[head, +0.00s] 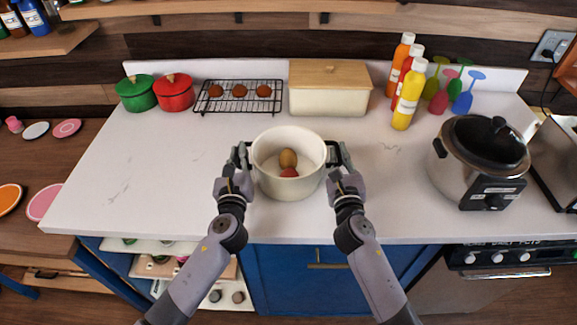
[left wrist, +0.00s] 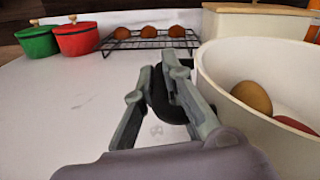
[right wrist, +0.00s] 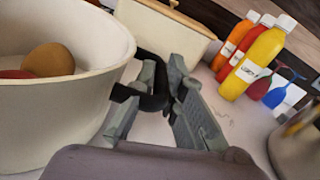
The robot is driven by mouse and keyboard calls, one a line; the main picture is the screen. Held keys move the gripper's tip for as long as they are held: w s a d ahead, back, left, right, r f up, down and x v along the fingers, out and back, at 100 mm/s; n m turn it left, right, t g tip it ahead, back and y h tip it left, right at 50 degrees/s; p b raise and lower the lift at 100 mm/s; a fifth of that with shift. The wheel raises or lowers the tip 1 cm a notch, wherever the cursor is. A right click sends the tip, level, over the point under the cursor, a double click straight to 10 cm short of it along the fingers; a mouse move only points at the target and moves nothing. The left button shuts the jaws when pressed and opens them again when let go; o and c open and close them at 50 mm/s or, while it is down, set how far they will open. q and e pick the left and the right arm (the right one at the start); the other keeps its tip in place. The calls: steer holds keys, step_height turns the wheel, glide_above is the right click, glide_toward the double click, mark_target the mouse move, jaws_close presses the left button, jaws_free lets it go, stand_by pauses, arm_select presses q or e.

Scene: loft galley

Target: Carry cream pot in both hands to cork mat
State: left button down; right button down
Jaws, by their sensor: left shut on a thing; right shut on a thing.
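The cream pot (head: 262,178) is at the front middle of the white counter, upright, with a brown round item (head: 288,158) and a red one (head: 289,172) inside. I cannot tell whether its base touches the counter. My left gripper (head: 240,156) is shut on the pot's left dark handle, which also shows in the left wrist view (left wrist: 158,98). My right gripper (head: 339,156) is shut on its right dark handle, also in the right wrist view (right wrist: 150,98). I see no cork mat in these views.
Behind stand green (head: 136,93) and red (head: 174,92) pots, a wire rack (head: 238,108) with brown items, a cream bin (head: 328,101) with a wooden lid, and bottles (head: 404,108). A slow cooker (head: 468,170) is at right. The counter's left part (head: 140,180) is clear.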

arm_select(q)
steer(key=shift+r, duration=0.2)
arm_select(e)
steer(key=shift+w+r, duration=0.1)
steer(key=shift+r, duration=0.25)
